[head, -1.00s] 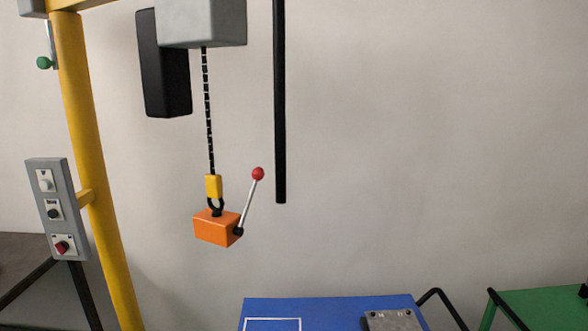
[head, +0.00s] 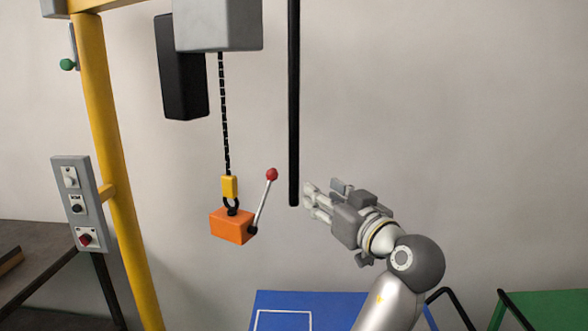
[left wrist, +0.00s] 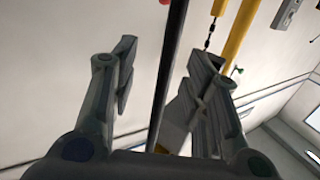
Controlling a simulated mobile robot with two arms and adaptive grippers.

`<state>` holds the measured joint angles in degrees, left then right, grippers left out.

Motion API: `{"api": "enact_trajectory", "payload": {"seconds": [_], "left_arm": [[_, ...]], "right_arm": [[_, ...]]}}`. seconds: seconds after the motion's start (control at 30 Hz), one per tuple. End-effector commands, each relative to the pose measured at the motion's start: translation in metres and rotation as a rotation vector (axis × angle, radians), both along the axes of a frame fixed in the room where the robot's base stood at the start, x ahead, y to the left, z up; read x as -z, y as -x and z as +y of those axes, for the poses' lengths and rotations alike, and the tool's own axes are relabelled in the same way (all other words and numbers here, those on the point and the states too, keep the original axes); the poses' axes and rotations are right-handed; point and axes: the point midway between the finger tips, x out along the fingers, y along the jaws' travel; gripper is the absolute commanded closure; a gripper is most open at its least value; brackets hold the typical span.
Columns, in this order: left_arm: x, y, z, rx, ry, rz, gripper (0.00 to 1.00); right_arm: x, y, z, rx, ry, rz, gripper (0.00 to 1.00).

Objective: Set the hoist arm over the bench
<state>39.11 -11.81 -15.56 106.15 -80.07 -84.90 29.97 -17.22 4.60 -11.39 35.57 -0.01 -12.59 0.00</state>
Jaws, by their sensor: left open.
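The hoist has a yellow post (head: 108,165), a grey hoist body (head: 218,25) and a black chain with a yellow hook block (head: 230,187). An orange block (head: 231,226) with a red-knobbed lever (head: 271,175) hangs on the hook. A long black bar (head: 294,110) hangs straight down right of the chain. My left gripper (head: 312,202) is open, its fingertips just right of the bar's lower end. In the left wrist view the bar (left wrist: 172,75) runs between the open fingers (left wrist: 165,85); contact cannot be told. My right gripper is out of view.
A blue bench (head: 275,304) with a white outlined square stands below. A green table (head: 545,308) is at the lower right. A grey control box (head: 77,203) with buttons is by the post. A dark table (head: 35,255) is at left. The wall behind is bare.

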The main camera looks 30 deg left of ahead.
Motion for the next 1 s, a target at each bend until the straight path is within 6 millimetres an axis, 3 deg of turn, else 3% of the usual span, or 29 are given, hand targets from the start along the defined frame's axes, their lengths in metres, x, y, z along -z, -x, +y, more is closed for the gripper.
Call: {"api": "enact_trajectory", "payload": {"seconds": [0.03, 0.17, 0.7, 1.0], "left_arm": [[-0.01, 0.008, 0.002, -0.019, 0.013, -0.028, 0.58], [-0.017, 0.012, 0.011, -0.039, 0.025, -0.052, 0.58], [-0.018, -0.032, 0.089, -0.035, 0.021, -0.045, 0.58], [-0.014, -0.038, 0.099, -0.032, 0.023, -0.047, 0.58]], "right_arm": [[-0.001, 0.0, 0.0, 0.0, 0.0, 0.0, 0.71], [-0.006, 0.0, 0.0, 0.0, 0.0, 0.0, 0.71], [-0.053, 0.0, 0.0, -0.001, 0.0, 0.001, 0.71], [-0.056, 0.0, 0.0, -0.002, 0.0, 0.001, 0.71]]}}
